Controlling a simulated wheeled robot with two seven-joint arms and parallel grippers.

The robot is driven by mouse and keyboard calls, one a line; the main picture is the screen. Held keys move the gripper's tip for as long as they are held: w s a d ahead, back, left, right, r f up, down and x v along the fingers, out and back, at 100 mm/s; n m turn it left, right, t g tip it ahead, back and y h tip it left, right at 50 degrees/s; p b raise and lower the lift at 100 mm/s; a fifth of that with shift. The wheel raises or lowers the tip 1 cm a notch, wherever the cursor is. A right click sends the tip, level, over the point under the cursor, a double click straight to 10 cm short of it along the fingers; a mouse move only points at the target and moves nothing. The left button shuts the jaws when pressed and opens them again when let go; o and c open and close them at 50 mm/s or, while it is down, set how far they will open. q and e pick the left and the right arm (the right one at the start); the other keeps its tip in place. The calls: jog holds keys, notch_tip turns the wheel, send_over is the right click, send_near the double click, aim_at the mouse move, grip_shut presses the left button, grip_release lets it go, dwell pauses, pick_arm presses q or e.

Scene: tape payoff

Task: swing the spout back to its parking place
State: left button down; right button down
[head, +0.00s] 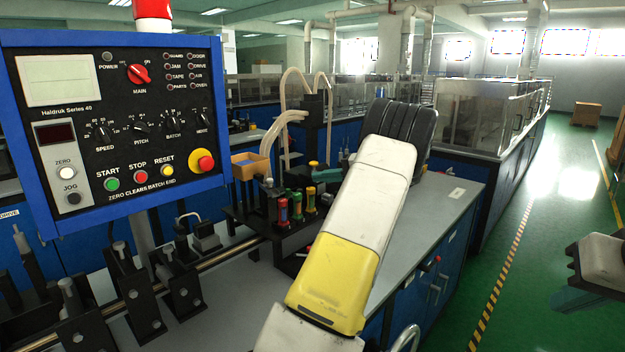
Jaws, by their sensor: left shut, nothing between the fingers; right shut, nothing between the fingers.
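Pale curved tubes (277,138) bend down from a dark stand toward a small orange bin (250,166) behind the bench fixture. They look like the spout, but I cannot single it out for certain. My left gripper (314,177), with teal fingers, is shut and empty. It is to the right of the tubes and bin, just behind the red, yellow and green cylinders. My white and yellow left forearm hides part of it and the bench behind. I cannot tell whether it touches anything. My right gripper (576,299) is shut and empty at the right edge, over the floor.
A blue-framed control panel (125,125) stands at the left. Several red, yellow and green cylinders (296,205) stand in a black fixture close to my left gripper. A rail with black brackets (130,290) runs along the bench front. The green aisle floor (540,250) is clear.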

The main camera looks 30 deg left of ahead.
pick_arm(q)
jog(key=shift+y, duration=0.4)
jog(key=a, duration=0.4)
jog(key=s+a+f, duration=0.1)
jog(key=a, duration=0.3)
jog(key=s+a+f, duration=0.1)
jog(key=a, duration=0.3)
jog(key=shift+s, duration=0.15)
jog(key=shift+t, duration=0.3)
